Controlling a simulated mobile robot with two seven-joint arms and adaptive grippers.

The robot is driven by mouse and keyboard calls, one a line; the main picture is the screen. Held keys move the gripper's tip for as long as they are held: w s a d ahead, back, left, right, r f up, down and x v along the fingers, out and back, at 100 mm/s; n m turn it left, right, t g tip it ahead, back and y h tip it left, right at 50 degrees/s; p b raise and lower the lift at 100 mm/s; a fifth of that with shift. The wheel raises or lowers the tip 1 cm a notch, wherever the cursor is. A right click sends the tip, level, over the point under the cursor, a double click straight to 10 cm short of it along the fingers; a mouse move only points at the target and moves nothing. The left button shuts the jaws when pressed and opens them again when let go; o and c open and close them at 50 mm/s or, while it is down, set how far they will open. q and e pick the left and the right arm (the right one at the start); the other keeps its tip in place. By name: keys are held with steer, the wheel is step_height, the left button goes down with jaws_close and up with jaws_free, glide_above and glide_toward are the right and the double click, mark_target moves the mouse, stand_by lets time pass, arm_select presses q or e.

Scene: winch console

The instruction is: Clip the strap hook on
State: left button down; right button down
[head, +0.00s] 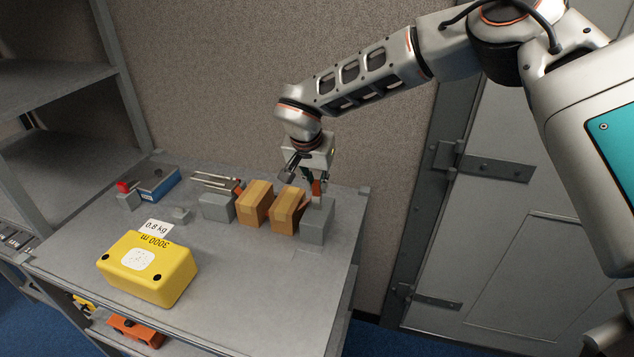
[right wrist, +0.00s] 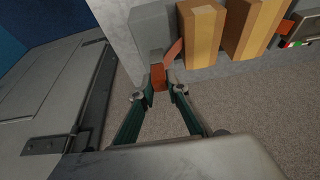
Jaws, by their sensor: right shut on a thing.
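My right gripper (head: 306,178) points down at the right end of the bench, above a grey block with an upright post (head: 313,228). In the right wrist view, the gripper (right wrist: 159,93) is shut on an orange piece, the end of the strap with its hook (right wrist: 158,76). An orange strap (right wrist: 173,50) runs from it toward the nearer cardboard box. The held piece is at the post of the grey block (right wrist: 152,28); I cannot tell whether it is hooked on or only touching. My left gripper is not in view.
Two cardboard boxes (head: 254,203) stand beside the grey block, with another grey block (head: 216,207) to their left. A yellow case (head: 148,268) is at the front of the bench. A blue box (head: 158,183) and red button (head: 123,187) are at the back left. The front right bench top is clear.

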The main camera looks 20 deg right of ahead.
steer(key=shift+f+b, duration=0.3)
steer(key=shift+f, duration=1)
stand_by(0.4)
steer(key=c, duration=1.9)
jaws_free()
